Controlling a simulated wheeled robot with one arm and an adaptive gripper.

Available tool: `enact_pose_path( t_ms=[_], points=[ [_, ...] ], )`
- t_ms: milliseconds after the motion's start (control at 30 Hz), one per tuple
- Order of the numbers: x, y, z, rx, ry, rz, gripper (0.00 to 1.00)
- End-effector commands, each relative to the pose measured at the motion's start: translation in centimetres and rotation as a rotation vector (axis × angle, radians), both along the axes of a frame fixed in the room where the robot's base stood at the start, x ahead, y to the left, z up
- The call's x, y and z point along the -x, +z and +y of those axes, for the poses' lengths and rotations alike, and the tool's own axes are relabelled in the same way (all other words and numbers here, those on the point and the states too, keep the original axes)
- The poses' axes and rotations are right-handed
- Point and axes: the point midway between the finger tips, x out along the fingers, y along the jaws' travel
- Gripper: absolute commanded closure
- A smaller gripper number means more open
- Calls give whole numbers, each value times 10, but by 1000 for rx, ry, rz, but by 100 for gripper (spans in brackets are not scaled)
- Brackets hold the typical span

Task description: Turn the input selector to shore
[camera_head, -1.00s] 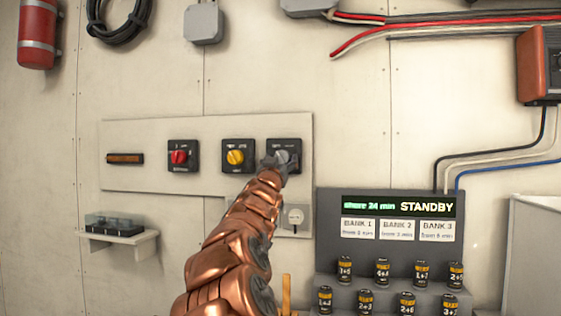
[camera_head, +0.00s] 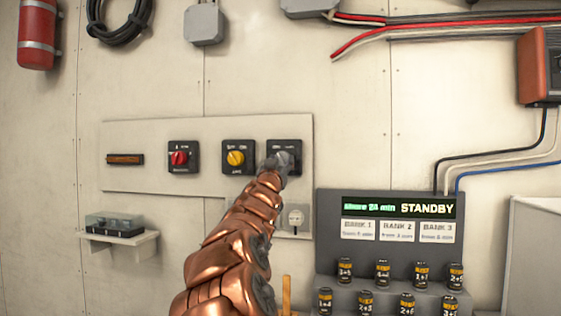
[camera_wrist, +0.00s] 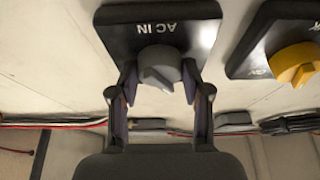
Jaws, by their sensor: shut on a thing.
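The input selector is a grey knob on a black square plate (camera_head: 297,147), the rightmost control on the wall panel. In the wrist view the plate reads "AC IN" and the grey knob (camera_wrist: 160,66) sits between my two fingers. My gripper (camera_head: 274,162) is shut on this knob; in the wrist view my gripper (camera_wrist: 160,88) has a finger at each side of it. My arm comes from below and hides the plate's lower left part. The plate's position labels are too small to read, so I cannot tell which one the knob points to.
A yellow knob (camera_head: 235,157) and a red knob (camera_head: 178,157) are to the left on the same panel. A round socket (camera_head: 295,217) is just below. A display unit (camera_head: 330,240) reading "STANDBY" stands at lower right, with several small batteries.

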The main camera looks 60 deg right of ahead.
Motion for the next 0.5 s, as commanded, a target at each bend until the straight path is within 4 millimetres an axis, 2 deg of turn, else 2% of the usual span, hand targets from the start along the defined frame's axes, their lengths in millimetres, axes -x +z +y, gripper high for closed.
enact_pose_path(
  t_ms=[500],
  points=[
    [-4, 2, 1, -56, 6, -125, 87]
  ],
)
